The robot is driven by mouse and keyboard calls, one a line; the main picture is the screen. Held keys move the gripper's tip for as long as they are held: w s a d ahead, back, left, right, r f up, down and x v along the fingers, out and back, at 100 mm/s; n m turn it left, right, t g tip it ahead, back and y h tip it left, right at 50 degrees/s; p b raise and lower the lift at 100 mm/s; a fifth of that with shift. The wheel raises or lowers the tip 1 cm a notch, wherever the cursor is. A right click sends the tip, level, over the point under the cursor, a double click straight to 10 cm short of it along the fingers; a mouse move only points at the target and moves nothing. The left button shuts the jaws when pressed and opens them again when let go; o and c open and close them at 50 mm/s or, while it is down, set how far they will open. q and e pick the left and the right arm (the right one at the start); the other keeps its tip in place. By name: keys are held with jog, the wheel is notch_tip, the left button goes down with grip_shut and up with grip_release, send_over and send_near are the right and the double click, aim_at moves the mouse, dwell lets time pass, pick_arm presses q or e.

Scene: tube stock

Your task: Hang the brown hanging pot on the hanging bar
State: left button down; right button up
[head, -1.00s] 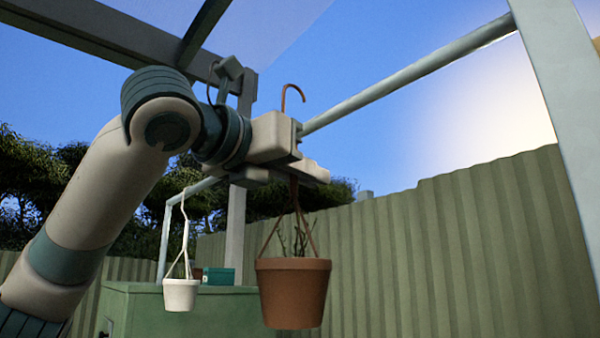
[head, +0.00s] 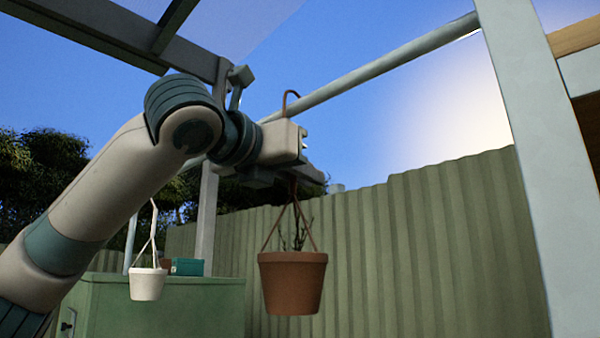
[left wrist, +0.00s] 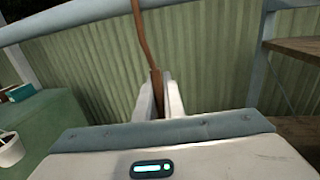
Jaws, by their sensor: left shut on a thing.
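The brown hanging pot (head: 292,284) hangs upright in the air below my left gripper (head: 312,172), with thin stems inside it. My left gripper is shut on the pot's brown hanger; in the left wrist view the hanger strip (left wrist: 141,38) rises from between the fingers (left wrist: 160,95). The hanger's hook (head: 290,97) curves above the gripper, near the hanging bar (head: 370,70) in the picture; I cannot tell whether they touch. The bar slopes up to the right and also crosses the top left of the left wrist view (left wrist: 70,18). My right gripper is not in view.
A white hanging pot (head: 147,284) hangs at the left. Behind it a green cabinet (head: 165,308) carries a teal box (head: 188,267). A pale post (head: 515,150) stands at the right, and a corrugated fence (head: 420,240) runs behind.

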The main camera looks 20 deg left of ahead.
pick_arm(q)
jog(key=shift+a+f+b, duration=0.1)
jog(key=shift+f+b, duration=0.25)
jog(key=shift+f, duration=0.45)
jog(key=c, duration=1.8)
grip_release()
jog(key=shift+s, duration=0.1)
jog(key=shift+o, duration=0.2)
jog(key=shift+f, duration=0.1)
jog(key=shift+s, duration=0.1)
